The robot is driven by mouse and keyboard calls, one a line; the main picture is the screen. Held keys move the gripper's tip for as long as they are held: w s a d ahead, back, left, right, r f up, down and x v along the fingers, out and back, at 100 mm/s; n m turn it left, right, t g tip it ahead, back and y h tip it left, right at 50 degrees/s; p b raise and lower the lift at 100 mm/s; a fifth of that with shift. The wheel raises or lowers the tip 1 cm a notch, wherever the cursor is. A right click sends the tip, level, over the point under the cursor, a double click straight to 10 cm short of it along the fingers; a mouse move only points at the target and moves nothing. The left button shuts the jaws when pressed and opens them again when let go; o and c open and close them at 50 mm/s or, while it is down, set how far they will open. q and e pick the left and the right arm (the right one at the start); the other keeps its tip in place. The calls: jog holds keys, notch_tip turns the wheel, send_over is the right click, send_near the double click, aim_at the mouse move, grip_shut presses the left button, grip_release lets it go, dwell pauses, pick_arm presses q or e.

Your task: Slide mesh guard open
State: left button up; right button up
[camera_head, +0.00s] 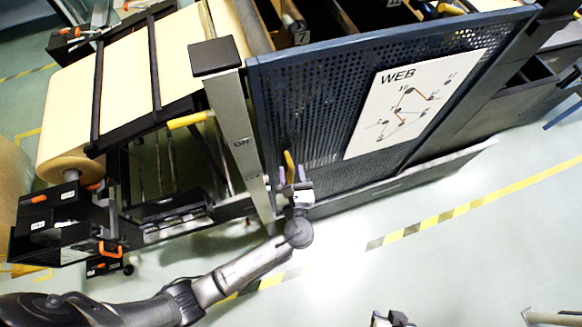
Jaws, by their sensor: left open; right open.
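The mesh guard (330,107) is a dark blue perforated panel on the front of the machine, right of a grey post. A white "WEB" diagram (408,103) is fixed on it. A yellow handle (289,160) stands upright near the guard's lower left edge. My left gripper (291,174) is at the lower end of this handle, with its fingers open and the handle seemingly between them. Whether they touch it I cannot tell. My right gripper (391,318) shows only partly at the bottom edge, open, over the floor and well away from the guard.
A grey post (238,135) marked "ON" stands just left of the guard. A large kraft roll (72,130) sits at the left behind black bars. A yellow lever (190,120) sticks out left of the post. The floor in front, with a yellow-black stripe (440,221), is clear.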

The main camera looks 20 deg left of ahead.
pick_arm(q)
jog(key=shift+w+a, duration=0.3)
jog(key=shift+w, duration=0.15)
grip_shut()
dwell(0.4)
